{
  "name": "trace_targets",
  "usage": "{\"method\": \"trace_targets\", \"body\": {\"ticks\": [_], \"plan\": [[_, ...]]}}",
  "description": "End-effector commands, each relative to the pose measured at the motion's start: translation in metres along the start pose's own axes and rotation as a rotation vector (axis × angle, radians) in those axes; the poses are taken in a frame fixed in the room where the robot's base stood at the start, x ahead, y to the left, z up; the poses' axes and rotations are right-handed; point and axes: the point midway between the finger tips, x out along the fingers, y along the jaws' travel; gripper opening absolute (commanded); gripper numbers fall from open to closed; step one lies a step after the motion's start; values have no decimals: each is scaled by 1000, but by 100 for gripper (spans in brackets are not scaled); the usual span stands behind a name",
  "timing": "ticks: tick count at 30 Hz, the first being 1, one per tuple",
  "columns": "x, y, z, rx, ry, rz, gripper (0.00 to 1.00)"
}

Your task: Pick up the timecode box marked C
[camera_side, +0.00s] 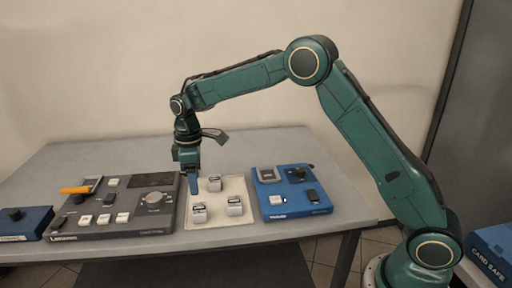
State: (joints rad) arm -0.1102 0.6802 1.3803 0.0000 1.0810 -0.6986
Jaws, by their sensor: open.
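Three small whitish-grey boxes stand on a pale tray (221,213) in the middle of the table. One box (215,184) is at the back, one (199,213) at the front left and one (235,206) at the front right. Their letters are too small to read, so I cannot tell which is the timecode box marked C. My gripper (190,188) points down over the tray's back left part, left of the back box and behind the front left box. It is open, and I see nothing between its fingers.
A dark grey control console (128,227) with buttons and an orange-handled item (76,190) lies left of the tray. A blue device (291,207) is close on the right. A small blue box (22,224) is at far left. The table's back (110,153) is clear.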

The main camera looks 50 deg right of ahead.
Motion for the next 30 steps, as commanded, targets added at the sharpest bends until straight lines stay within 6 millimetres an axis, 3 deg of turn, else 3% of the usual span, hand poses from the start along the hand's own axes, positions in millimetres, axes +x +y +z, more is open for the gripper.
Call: {"method": "trace_targets", "body": {"ticks": [9,23,30], "plan": [[46,0,0,0,-2,-2,58],[60,0,1,1,-1,-1,58],[83,0,3,1,-3,-3,58]]}}
